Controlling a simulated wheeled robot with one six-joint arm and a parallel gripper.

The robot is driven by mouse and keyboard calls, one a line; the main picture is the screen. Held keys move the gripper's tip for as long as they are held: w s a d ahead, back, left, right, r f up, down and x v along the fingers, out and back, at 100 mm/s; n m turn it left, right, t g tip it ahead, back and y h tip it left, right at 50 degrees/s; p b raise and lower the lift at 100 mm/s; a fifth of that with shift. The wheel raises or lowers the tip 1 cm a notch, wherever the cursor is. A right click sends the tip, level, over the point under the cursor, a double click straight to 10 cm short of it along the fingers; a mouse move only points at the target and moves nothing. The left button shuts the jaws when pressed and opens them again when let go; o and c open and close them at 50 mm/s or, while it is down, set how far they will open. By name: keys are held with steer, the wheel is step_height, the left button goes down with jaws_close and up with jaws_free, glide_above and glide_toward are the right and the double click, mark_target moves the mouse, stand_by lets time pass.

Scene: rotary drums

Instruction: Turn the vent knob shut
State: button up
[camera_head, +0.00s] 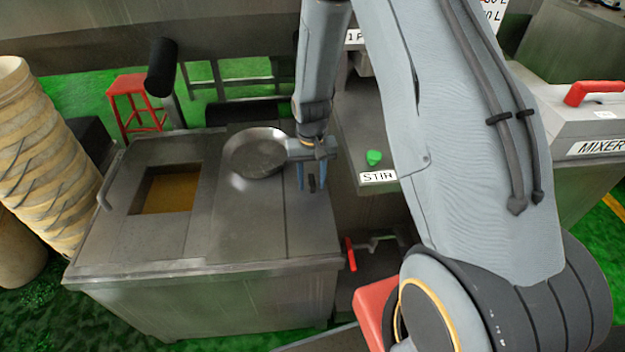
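A small dark upright knob (312,184) stands near the right edge of a steel unit's top (240,222). No label shows on it, so I cannot tell for sure that it is the vent knob. My gripper (312,186) points down over it, with one blue finger on each side. The fingers look spread, with a gap to the knob. I cannot tell how far down they reach, or which way the knob is turned.
A round metal pan or lid (256,155) lies just left of my gripper. An open square well (168,190) is farther left. A green knob (374,157) sits above the STIR label. A red handle (350,254) is lower right. A black cylinder (161,67) rises behind.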

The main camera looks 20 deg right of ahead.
jaws_close()
steer(key=shift+m, duration=0.3)
steer(key=m, duration=0.4)
steer(key=shift+p, duration=0.3)
steer(key=m, duration=0.4)
steer(key=shift+w+m, duration=0.1)
steer(key=shift+m, duration=0.3)
steer(key=m, duration=0.4)
steer(key=shift+m, duration=0.3)
steer(key=shift+m+p, duration=0.35)
steer(key=shift+m, duration=1.55)
